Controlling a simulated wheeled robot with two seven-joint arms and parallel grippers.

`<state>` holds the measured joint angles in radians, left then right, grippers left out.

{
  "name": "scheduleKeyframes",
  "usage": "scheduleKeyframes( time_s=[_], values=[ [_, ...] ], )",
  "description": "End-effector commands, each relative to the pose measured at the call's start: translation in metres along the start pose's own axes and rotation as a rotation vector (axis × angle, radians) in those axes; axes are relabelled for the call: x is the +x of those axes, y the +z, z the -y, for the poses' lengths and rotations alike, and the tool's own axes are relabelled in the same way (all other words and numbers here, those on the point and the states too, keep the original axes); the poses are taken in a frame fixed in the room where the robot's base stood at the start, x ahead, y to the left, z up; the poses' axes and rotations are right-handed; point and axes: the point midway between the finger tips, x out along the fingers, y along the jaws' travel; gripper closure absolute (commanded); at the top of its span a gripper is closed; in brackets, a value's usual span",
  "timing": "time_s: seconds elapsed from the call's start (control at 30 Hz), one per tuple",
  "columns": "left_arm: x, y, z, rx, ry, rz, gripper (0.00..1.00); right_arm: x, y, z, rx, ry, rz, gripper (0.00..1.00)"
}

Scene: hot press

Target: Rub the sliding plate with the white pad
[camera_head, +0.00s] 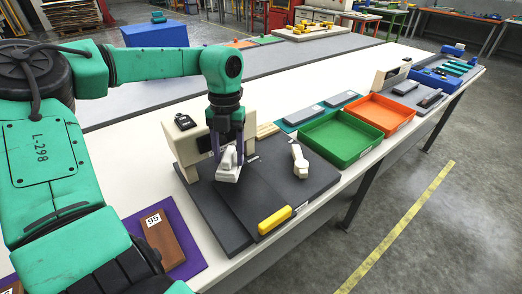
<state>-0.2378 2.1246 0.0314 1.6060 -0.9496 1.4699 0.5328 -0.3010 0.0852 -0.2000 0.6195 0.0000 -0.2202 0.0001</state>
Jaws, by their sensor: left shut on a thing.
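My left gripper (229,156) comes down from above and is shut on the white pad (227,174). The pad is at the rear left of the dark grey press base, over or on the dark surface; I cannot tell whether it touches. The sliding plate (255,196) is a flat dark grey plate with a yellow handle (275,219) at its front edge. The cream press frame (188,148) stands behind the gripper, which partly hides it. My right gripper is not in view.
A white lever-like part (299,159) stands on the base to the right. A green tray (342,138) and an orange tray (380,114) lie further right.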

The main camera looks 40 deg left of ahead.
Motion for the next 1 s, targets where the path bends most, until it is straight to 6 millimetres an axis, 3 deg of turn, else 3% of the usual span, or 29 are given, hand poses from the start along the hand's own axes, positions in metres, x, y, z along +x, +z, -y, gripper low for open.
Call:
scheduleKeyframes(
  time_s=[0.3,1.0],
  values=[
    [-0.027,-0.004,-0.005,-0.002,0.000,-0.001,0.94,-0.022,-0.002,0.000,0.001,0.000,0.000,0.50],
    [-0.027,-0.004,-0.006,-0.002,0.000,-0.001,0.94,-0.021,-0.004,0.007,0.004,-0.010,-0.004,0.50]
  ],
)
